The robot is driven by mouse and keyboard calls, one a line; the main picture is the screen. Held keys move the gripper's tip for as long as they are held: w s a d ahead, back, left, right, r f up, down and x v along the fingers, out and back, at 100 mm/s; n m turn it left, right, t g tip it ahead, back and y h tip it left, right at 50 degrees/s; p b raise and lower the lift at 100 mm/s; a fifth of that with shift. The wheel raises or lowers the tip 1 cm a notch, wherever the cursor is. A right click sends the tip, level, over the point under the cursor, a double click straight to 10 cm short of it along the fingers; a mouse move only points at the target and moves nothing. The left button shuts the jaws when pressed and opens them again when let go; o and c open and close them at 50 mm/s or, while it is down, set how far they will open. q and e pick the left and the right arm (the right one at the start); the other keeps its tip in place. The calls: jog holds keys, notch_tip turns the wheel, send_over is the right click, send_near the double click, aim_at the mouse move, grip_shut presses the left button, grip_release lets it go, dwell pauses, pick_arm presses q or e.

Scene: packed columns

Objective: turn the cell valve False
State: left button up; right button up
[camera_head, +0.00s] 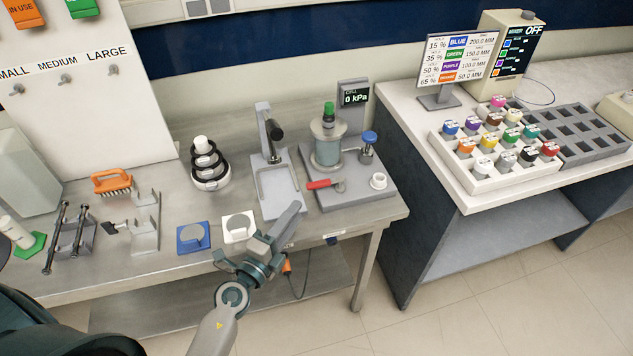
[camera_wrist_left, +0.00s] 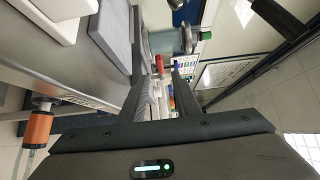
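The cell (camera_head: 328,142) is a grey cylinder with a green top on a grey base plate (camera_head: 345,195). A red-handled valve (camera_head: 319,184) lies low at the front of the plate, its handle pointing left. A blue knob (camera_head: 369,137) stands on a small post to the right. My left gripper (camera_head: 289,218) is at the table's front edge, to the front left of the red handle and apart from it. In the left wrist view its fingers (camera_wrist_left: 160,92) are open with nothing held; the red handle (camera_wrist_left: 159,64) shows beyond them. My right gripper is not in view.
A display (camera_head: 354,96) behind the cell reads 0 kPa. A grey press stand (camera_head: 276,190) is left of the cell, close to my left gripper. A white pad (camera_head: 238,227) and blue pad (camera_head: 193,237) lie left.

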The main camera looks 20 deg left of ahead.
aim_at(314, 188)
pick_arm(q)
jog(key=w, duration=0.4)
jog(key=w+d, duration=0.1)
jog(key=w, duration=0.3)
jog(key=w+d+p, duration=0.1)
jog(key=w, duration=0.2)
jog(key=shift+w+d, duration=0.15)
jog(key=shift+w, duration=0.25)
jog(key=shift+c, duration=0.6)
grip_shut()
